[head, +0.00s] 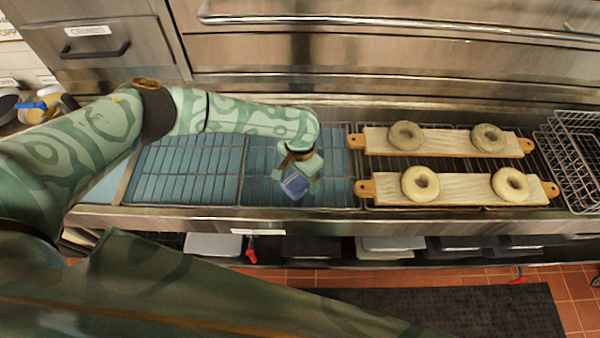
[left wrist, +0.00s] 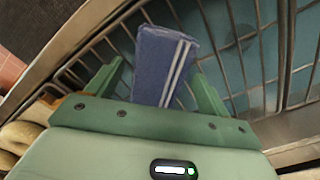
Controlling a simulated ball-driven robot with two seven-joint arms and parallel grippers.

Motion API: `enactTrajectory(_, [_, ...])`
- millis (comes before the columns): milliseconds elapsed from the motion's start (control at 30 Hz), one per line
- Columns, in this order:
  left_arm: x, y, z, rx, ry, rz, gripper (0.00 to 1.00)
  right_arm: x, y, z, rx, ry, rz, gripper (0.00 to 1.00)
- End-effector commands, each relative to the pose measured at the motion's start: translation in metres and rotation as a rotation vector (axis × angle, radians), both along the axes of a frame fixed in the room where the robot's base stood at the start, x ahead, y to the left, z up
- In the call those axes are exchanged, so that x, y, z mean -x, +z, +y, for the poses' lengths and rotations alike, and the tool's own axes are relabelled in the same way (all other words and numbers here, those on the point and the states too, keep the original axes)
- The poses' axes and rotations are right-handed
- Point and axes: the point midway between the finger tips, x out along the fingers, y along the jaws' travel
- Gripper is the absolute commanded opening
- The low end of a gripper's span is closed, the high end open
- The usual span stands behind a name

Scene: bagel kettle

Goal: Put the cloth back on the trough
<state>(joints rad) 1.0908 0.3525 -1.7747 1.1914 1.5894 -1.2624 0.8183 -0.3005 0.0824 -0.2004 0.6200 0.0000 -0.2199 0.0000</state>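The folded blue cloth (head: 295,186) sits between the fingers of my left gripper (head: 296,180), over the front part of the middle grated water trough (head: 190,165). In the left wrist view the cloth (left wrist: 160,65) shows two white stripes, with a green finger on each side of it. How far the cloth is above the grate is hard to tell. My right gripper is not in view.
Two wooden boards, a back one (head: 448,141) and a front one (head: 455,187), lie right of the trough with bagels on them. A wire basket (head: 575,155) stands at the far right. A steel front ledge (head: 400,222) runs below. Drawers and an oven front stand behind.

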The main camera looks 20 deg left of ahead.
Motion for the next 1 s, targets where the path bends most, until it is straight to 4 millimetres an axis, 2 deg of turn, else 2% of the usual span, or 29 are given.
enactTrajectory(167, [-0.001, 0.009, 0.000, 0.002, 0.001, -0.001, 0.80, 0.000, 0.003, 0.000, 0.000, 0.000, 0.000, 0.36])
enactTrajectory(600, [-0.001, 0.103, 0.000, 0.002, -0.001, -0.004, 0.80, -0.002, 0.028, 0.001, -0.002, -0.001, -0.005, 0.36])
enactTrajectory(800, [-0.001, 0.120, 0.000, 0.000, 0.000, -0.002, 0.80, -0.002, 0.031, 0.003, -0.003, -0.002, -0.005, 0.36])
enactTrajectory(1000, [-0.001, 0.121, 0.000, 0.000, 0.000, -0.001, 0.80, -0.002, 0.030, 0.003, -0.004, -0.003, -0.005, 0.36])
